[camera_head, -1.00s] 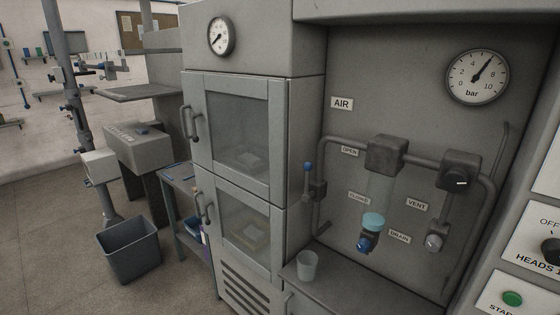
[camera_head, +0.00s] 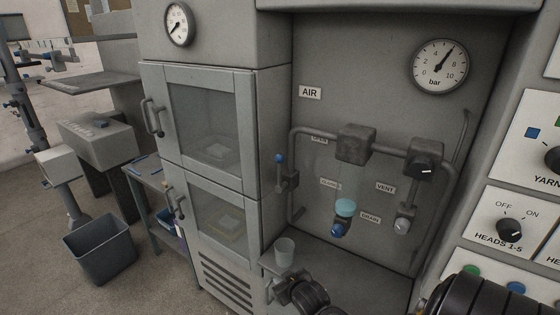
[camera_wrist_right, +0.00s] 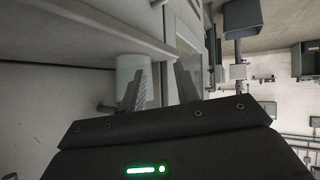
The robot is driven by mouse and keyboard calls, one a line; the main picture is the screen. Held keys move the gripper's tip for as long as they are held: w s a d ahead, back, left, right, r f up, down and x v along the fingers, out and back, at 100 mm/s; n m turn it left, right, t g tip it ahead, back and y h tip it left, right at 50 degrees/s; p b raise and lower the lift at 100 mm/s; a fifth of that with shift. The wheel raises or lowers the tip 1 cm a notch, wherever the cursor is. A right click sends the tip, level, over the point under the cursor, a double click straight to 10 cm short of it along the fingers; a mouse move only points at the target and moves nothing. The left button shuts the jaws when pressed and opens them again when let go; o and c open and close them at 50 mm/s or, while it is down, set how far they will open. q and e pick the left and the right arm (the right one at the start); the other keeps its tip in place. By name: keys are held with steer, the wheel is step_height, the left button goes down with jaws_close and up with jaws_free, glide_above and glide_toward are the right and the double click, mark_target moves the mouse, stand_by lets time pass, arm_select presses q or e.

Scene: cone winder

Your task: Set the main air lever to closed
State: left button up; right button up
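The main air lever (camera_head: 279,166) is a thin handle with a blue tip on a grey valve body at the left of the air panel. It points up, at about the height of the OPEN label (camera_head: 320,140). The CLOSED label (camera_head: 330,184) sits lower. My right gripper (camera_head: 279,287) is at the bottom of the head view, below the lever and clear of it, near the ledge's front edge. In the right wrist view its two fingers (camera_wrist_right: 161,72) stand apart with nothing between them. My left gripper is out of view.
A pale cup (camera_head: 284,252) stands on the ledge just above my right gripper; it also shows behind a finger in the wrist view (camera_wrist_right: 132,67). Pipes, a filter bowl (camera_head: 345,208) and a regulator knob (camera_head: 425,158) lie right of the lever. A cabinet (camera_head: 205,69) stands left.

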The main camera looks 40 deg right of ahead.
step_height(320, 180, up, 19)
steer(key=w+d+m+t+h, duration=0.1)
steer(key=w+d+t, duration=0.2)
steer(key=t, duration=0.1)
steer(key=m+t+h+p, duration=0.1)
steer(key=m+t, duration=0.1)
steer(key=t, duration=0.1)
glide_toward(280, 168)
steer(key=b+x, duration=0.2)
steer(key=x, duration=0.7)
steer(key=shift+w+d, duration=0.1)
steer(key=shift+d, duration=0.05)
steer(key=shift+x, duration=0.75)
jaws_close()
